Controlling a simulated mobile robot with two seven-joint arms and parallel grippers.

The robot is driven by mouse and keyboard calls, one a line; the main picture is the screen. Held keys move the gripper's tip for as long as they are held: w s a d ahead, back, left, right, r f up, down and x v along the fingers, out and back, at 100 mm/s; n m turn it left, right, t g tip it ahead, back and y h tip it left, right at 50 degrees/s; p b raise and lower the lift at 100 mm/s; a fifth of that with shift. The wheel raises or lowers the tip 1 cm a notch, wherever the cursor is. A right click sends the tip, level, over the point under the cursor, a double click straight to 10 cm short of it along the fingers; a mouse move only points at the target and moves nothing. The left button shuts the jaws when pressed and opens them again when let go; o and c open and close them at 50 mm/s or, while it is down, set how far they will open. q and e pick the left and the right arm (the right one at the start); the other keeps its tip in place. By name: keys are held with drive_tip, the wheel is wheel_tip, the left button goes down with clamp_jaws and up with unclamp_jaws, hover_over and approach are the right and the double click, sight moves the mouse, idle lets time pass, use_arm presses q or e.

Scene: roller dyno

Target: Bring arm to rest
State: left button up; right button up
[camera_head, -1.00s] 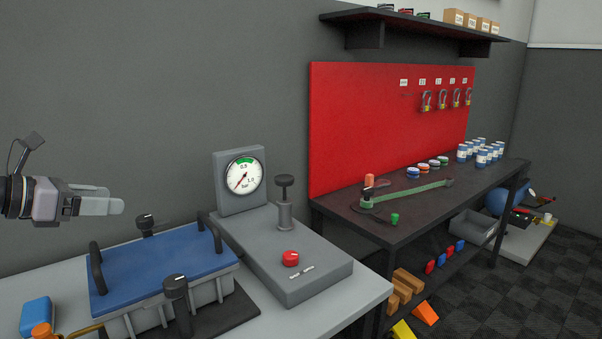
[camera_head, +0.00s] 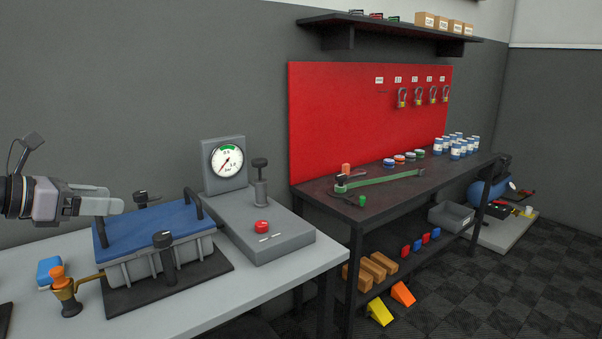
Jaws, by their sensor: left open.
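My left gripper (camera_head: 108,205) comes in from the left edge, its pale fingers pointing right. It is open and I see nothing between its fingers. In the picture it overlaps the far left corner of the blue-lidded grey box (camera_head: 165,225); it looks raised above the bench, but I cannot tell the gap to the lid. My right gripper is not in view.
The grey bench (camera_head: 215,305) carries a gauge unit (camera_head: 227,161) with a red button (camera_head: 262,227), a brass valve (camera_head: 66,290) and a blue block (camera_head: 48,270). A dark workbench (camera_head: 400,190) stands right. The checkered floor (camera_head: 470,300) has free room.

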use_arm(q)
drive_tip(key=s+d+f+n+t+h, duration=0.2)
drive_tip(key=s+d+f+n+h, duration=0.1)
drive_tip(key=d+f+n, duration=0.5)
drive_tip(key=s+d+f+n+t+h, duration=0.1)
drive_tip(key=s+d+f+n+h, duration=0.1)
drive_tip(key=d+f+n, duration=0.45)
drive_tip(key=s+d+f+n+g+y+p, duration=0.1)
drive_tip(key=s+f+n+g+y, duration=0.2)
drive_tip(key=s+f+n+y, duration=0.8)
drive_tip(key=s+f+n, duration=1.4)
drive_tip(key=f+n, duration=0.1)
drive_tip(key=n, duration=0.1)
drive_tip(key=shift+d+f, duration=0.2)
drive_tip(key=shift+f, duration=0.1)
